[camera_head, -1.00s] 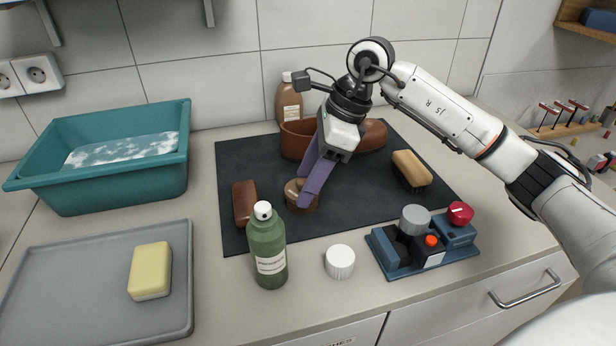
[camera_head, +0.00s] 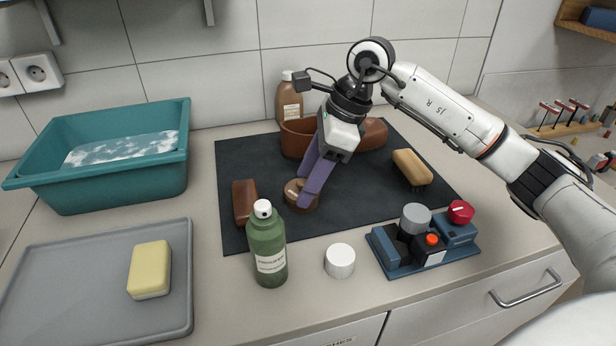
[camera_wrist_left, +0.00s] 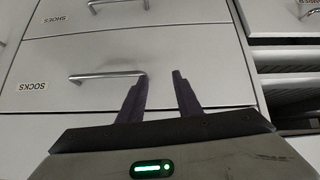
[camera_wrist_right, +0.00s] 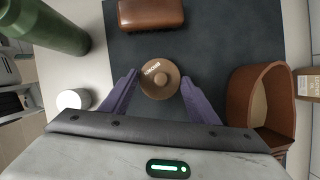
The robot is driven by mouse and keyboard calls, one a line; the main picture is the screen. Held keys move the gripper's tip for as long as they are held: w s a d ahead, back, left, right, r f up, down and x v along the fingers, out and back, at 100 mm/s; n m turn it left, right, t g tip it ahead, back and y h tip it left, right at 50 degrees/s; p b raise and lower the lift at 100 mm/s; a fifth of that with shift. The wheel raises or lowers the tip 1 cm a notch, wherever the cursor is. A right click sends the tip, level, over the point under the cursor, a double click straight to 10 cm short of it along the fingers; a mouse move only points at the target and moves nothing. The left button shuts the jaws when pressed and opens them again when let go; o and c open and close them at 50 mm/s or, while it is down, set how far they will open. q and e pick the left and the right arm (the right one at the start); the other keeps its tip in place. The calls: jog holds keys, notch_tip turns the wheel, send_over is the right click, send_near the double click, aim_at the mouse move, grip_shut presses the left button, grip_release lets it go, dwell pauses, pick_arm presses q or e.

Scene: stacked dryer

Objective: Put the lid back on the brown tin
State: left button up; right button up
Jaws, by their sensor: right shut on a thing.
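The brown tin (camera_head: 297,204) stands on the dark mat, left of its middle. The round brown lid (camera_wrist_right: 160,79), with a small centre knob and a pale label, lies over it, as the right wrist view shows from above. Whether the lid is fully seated cannot be told, as the fingers partly hide the tin. My right gripper (camera_head: 304,196) reaches down from above with its purple fingers on opposite sides of the lid, shut on it. My left gripper (camera_wrist_left: 156,78) is open and empty in front of the drawers, outside the head view.
A white cap (camera_head: 340,261) and a blue stand (camera_head: 400,265) are to the front right. A brown boot (camera_head: 296,140) lies behind. The mat's right part (camera_head: 365,200) is mostly clear.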

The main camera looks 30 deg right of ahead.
jog(key=o, duration=1.6)
jog(key=shift+c, duration=0.2)
jog(key=shift+r, duration=0.1)
jog(key=shift+r+p, duration=2.6)
jog(key=shift+r, duration=0.8)
grip_shut()
